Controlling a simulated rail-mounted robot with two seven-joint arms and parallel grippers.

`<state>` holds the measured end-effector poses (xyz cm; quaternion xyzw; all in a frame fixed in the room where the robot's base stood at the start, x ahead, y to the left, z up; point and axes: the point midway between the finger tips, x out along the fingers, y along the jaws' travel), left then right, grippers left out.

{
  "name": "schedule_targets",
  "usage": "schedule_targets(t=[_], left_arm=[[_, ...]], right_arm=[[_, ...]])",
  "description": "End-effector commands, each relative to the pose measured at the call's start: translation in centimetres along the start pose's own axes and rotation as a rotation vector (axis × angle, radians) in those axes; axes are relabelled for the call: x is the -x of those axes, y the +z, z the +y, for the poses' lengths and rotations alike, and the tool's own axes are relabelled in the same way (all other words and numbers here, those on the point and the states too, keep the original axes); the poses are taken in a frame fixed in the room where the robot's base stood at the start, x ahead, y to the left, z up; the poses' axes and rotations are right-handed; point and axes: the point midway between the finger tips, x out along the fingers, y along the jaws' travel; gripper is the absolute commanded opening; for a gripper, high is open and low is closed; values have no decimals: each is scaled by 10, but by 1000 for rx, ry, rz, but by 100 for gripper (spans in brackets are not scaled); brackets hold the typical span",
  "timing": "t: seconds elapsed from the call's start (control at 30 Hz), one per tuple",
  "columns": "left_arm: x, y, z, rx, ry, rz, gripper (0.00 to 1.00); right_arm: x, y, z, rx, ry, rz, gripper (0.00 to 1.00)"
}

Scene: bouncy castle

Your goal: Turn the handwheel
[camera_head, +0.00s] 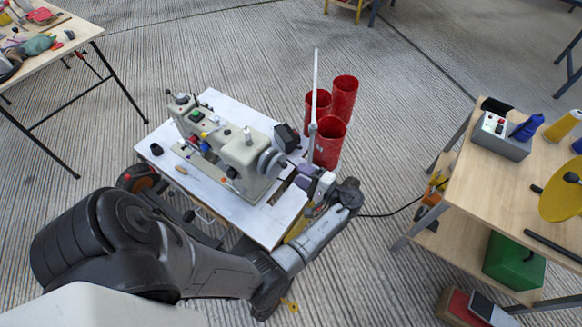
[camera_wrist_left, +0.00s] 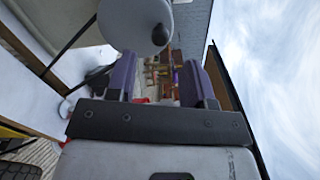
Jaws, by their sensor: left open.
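A beige sewing machine (camera_head: 225,145) stands on a white-topped table. Its grey round handwheel (camera_head: 269,162) is on the machine's right end. My left gripper (camera_head: 302,176) is just right of the handwheel, its arm reaching in from the lower left. In the left wrist view, the handwheel (camera_wrist_left: 128,18) fills the top, with a dark round knob (camera_wrist_left: 160,35) on it. The purple fingers (camera_wrist_left: 158,82) are apart with nothing held between them. The wheel lies ahead of the left finger; I cannot tell whether they touch. My right gripper is not in view.
The white table (camera_head: 225,208) carries small loose parts. Red bins (camera_head: 330,143) stand behind my gripper, beside a thin pale pole (camera_head: 315,85). A wooden workbench (camera_head: 480,185) with a control box is at right; another table (camera_head: 70,42) is at upper left. Ribbed floor lies between.

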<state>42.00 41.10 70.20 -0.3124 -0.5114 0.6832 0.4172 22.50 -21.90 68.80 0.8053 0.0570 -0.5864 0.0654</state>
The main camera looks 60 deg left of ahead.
Motion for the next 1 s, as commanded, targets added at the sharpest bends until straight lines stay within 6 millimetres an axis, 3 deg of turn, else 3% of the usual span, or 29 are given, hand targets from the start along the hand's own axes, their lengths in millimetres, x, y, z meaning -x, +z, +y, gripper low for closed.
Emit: schedule_targets(t=[0.2,0.4,0.63,1.0], left_arm=[[42,-1,-1,0,1,2,48],[67,-1,0,0,1,2,48],[79,0,0,0,0,0,48],[80,0,0,1,0,0,48]], right_arm=[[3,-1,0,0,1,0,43],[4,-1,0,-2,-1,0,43],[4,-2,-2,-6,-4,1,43],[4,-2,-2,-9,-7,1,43]])
